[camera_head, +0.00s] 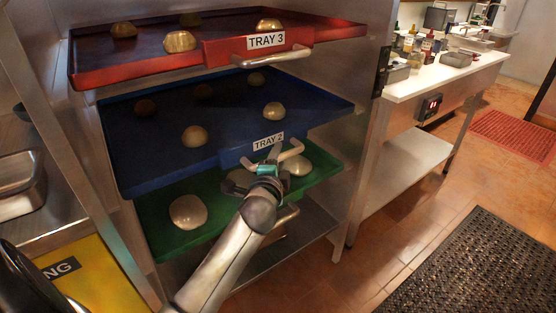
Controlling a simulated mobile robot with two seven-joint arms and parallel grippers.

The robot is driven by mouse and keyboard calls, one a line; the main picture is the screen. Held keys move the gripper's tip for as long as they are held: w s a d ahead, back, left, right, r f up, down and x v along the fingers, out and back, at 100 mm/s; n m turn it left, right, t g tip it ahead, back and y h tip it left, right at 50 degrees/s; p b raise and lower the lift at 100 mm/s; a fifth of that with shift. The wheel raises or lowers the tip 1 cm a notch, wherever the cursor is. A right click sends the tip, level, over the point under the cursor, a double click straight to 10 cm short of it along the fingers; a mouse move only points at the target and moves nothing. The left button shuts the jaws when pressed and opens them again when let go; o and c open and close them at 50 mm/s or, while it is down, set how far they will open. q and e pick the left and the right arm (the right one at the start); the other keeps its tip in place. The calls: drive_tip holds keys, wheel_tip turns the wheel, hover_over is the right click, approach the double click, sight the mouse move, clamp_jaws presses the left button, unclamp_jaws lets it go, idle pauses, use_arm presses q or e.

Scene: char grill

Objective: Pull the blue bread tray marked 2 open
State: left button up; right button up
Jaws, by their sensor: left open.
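The blue bread tray (150,165) labelled "TRAY 2" is the middle of the three trays in the metal rack, with several bread rolls on it. Its label (268,142) is on the front face, and a pale bar handle (292,152) sits just below it. My left gripper (268,167) is open at this handle, in front of the tray's front edge. I cannot tell whether its fingers touch the bar or lie around it. My right gripper is not in view.
The red tray (130,65) labelled "TRAY 3" is above, with its handle (272,58) sticking out. The green tray (160,230) with rolls is just below, partly behind my arm. A white-topped counter (420,77) stands right. Floor with a black mat (475,265) is open at right.

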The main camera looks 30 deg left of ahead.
use_arm(q)
clamp_jaws()
idle(0.4)
idle(1.0)
